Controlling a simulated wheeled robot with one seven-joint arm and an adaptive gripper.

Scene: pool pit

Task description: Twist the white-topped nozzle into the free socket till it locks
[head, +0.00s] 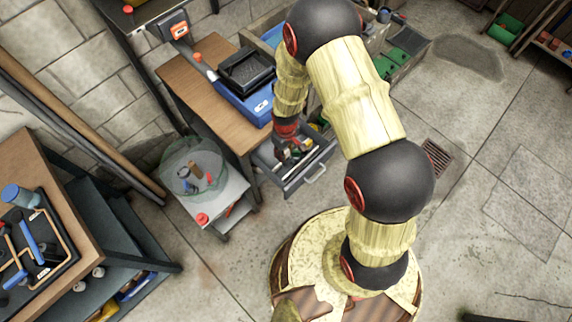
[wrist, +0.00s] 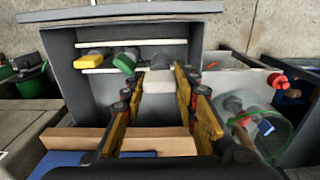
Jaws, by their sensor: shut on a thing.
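In the wrist view, the white-topped nozzle (wrist: 158,83) is between the fingertips of my gripper (wrist: 157,92), which is shut on it. Its pale top faces the camera, and its darker body points away into the grey drawer (wrist: 62,90). A yellow-topped nozzle (wrist: 92,63) and a green-topped nozzle (wrist: 126,62) are to its left in the same row. The socket is not clearly visible, and I cannot tell how far the white-topped nozzle is seated. In the head view, my gripper (head: 288,147) is low over the open drawer (head: 318,173), and the nozzle is too small to make out.
A clear bowl (head: 178,180) with small items stands on a low grey table left of the drawer. A wooden bench (head: 190,88) carries a blue case (head: 248,104) and black tray. Its wooden edge (wrist: 75,140) lies close below my fingers. Open floor is at right.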

